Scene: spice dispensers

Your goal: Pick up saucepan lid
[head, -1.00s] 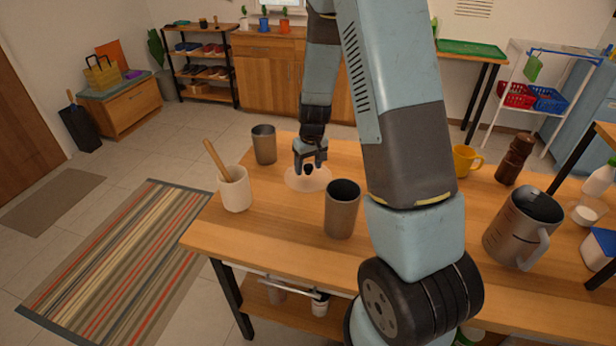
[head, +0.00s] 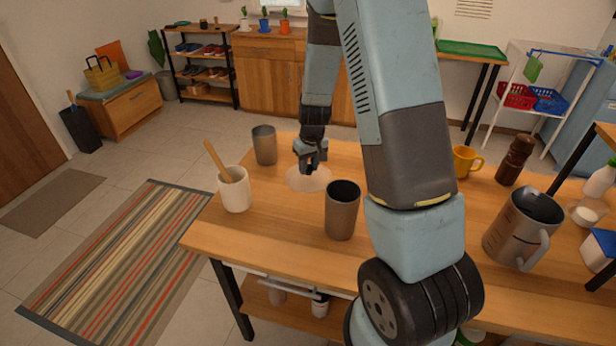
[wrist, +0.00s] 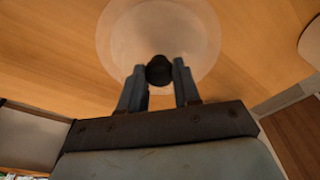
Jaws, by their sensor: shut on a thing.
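The saucepan lid (head: 297,182) is a pale, see-through disc with a dark knob, lying on the wooden table between two metal tumblers. It also shows in the wrist view (wrist: 125,40), with its black knob (wrist: 159,70) between my fingertips. My gripper (head: 309,168) points down over the lid and is shut on the knob. In the head view the fingers mostly hide the knob. The lid looks to be at table level; I cannot tell whether any gap lies under it.
A metal tumbler (head: 264,145) stands behind left of the lid and another (head: 342,211) in front right. A white mortar with a pestle (head: 235,190) is at the left edge. A yellow mug (head: 466,160), pepper mill (head: 515,160) and metal jug (head: 521,230) stand to the right.

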